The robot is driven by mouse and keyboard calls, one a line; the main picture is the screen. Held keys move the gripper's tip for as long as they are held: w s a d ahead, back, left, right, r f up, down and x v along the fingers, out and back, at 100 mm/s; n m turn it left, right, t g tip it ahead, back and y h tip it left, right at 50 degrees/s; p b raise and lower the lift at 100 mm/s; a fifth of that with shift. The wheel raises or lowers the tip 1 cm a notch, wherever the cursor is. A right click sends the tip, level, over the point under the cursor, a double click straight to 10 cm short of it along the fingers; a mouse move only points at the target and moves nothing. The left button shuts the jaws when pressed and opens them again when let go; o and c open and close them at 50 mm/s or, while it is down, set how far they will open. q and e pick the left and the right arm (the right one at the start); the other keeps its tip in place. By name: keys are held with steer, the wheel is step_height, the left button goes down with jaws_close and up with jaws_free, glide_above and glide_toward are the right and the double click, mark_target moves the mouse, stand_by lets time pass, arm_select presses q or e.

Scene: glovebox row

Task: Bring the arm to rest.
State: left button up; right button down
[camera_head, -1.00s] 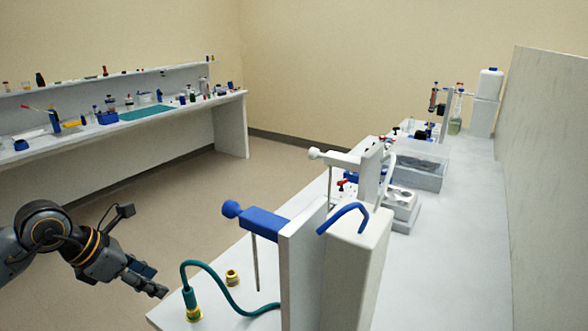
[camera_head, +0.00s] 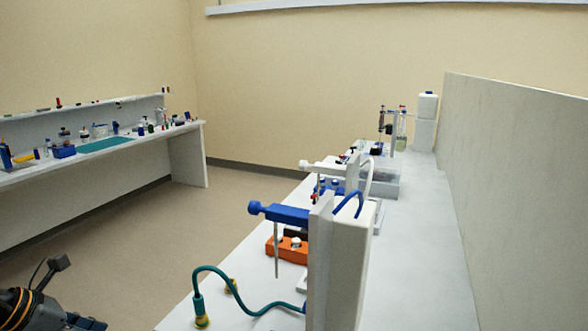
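My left arm shows only in part at the bottom left corner of the head view. The gripper end is cut off by the lower edge, so its fingers cannot be made out. The arm is over the floor, left of the near bench (camera_head: 425,270) and apart from it. My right arm and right gripper are not in the picture.
Open floor (camera_head: 190,235) separates the far-left bench (camera_head: 100,155).

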arm_select(q)
steer(key=w+f+n+t+h, duration=0.4)
steer(key=w+f+n+t, duration=0.25)
steer(key=f+n, duration=0.75)
steer(key=s+a+f+n+t+y, duration=0.1)
steer(key=s+a+f+n+y, duration=0.15)
steer(key=f+n, duration=0.65)
steer(key=s+a+f+n+y, duration=0.1)
steer(key=s+f+n+y, duration=0.3)
steer(key=f, duration=1)
steer(key=s+d+f+n+g+y, duration=0.2)
steer(key=s+f+n+g, duration=0.15)
steer(key=s+f, duration=0.5)
steer(key=s+d+f+n+g+y, duration=0.2)
steer(key=s+f+n, duration=0.4)
steer(key=f, duration=0.4)
steer(key=s+d+f+n+g, duration=0.1)
steer(key=s+d+f+g, duration=0.1)
steer(key=s, duration=0.6)
steer(key=s+d+f+n+g, duration=0.1)
steer(key=s+d+f+g, duration=0.1)
steer(key=s+d+f, duration=0.2)
steer(key=s+d+f+n+g+h, duration=0.1)
steer(key=s+d, duration=0.5)
steer(key=s, duration=0.6)
step_height(320, 180, down, 2)
steer(key=shift+s+n+g, duration=0.35)
steer(key=shift+g, duration=0.35)
